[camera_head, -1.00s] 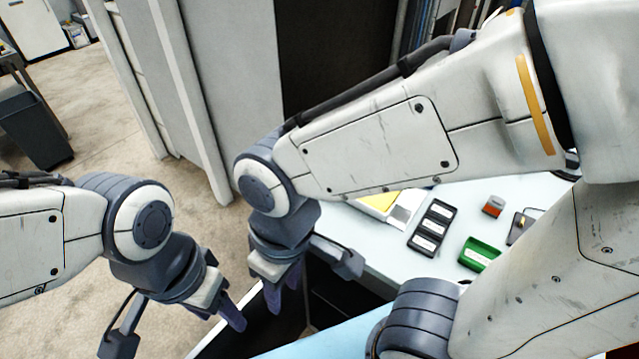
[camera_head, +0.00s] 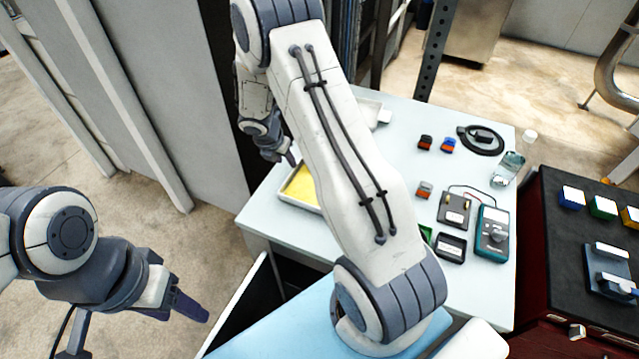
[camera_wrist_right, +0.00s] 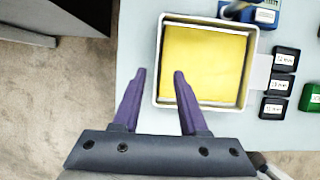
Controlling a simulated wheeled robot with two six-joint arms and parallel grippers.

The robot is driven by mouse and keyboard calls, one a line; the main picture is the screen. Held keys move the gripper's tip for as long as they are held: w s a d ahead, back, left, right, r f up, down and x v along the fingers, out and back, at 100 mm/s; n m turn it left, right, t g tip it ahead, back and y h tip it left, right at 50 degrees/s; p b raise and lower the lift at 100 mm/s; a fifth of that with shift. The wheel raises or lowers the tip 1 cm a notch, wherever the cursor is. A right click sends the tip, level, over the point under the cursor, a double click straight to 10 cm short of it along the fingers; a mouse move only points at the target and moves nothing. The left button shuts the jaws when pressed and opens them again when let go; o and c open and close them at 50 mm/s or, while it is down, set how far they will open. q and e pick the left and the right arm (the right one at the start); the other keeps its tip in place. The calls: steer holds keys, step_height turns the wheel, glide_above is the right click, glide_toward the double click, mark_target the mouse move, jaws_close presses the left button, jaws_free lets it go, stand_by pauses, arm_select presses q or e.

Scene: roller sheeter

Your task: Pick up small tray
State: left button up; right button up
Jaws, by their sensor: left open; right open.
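A shallow white tray with a yellow floor (camera_head: 299,187) lies on the pale table, partly hidden behind my right arm in the head view. In the right wrist view the tray (camera_wrist_right: 215,72) fills the upper middle, with its white rim showing. My right gripper (camera_head: 289,157) is above the tray's far left part in the head view. In the right wrist view the right gripper (camera_wrist_right: 160,74) is open and empty, one finger left of the tray, the other over its lower left. My left gripper (camera_head: 195,308) is open and empty, left of the table.
Labelled dark boxes (camera_wrist_right: 284,83) stand just right of the tray. A multimeter (camera_head: 493,232), small red and blue blocks (camera_head: 448,145) and a coiled black item (camera_head: 481,140) lie on the table's right. A grey cabinet (camera_head: 170,90) stands close on the left.

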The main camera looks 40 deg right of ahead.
mark_target(290, 175)
steer(key=x, duration=0.3)
steer(key=shift+f, duration=0.2)
steer(key=f, duration=0.4)
steer(key=shift+w+d, duration=0.2)
steer(key=shift+w, duration=0.15)
steer(key=shift+w+d+f, duration=0.15)
steer(key=shift+d+f, duration=0.05)
steer(key=shift+f, duration=0.35)
jaws_close()
stand_by(0.4)
